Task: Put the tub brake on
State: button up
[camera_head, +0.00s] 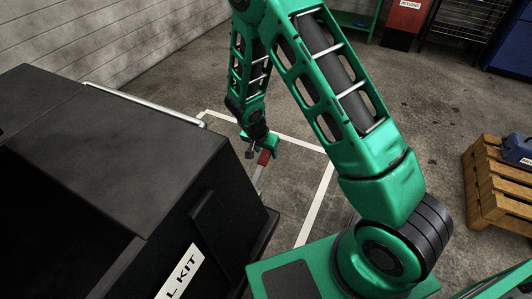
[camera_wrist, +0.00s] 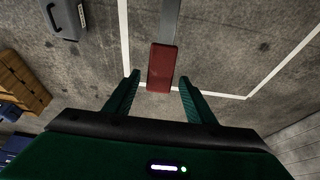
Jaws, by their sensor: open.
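The black tub (camera_head: 120,180) fills the left of the head view, with a white label ending in "L KIT" on its side. A red grip (camera_head: 264,157) on a flat grey bar (camera_head: 258,181), which looks like the brake lever, stands out beyond the tub's far right corner. In the wrist view the red grip (camera_wrist: 161,68) lies ahead, with the grey bar (camera_wrist: 169,20) running on from it. My gripper (camera_wrist: 159,97) is open, a finger to each side of the grip's near end, with gaps showing. It also shows in the head view (camera_head: 262,147). The bar's lower end is hidden.
White lines (camera_head: 317,205) mark a bay on the concrete floor. A silver rail (camera_head: 140,103) runs along the tub's far edge. A wooden pallet (camera_head: 490,180) with a blue case (camera_head: 518,149) stands at right. A grey case (camera_wrist: 64,18) shows in the wrist view.

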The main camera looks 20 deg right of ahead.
jog(key=shift+x, duration=0.9)
grip_shut()
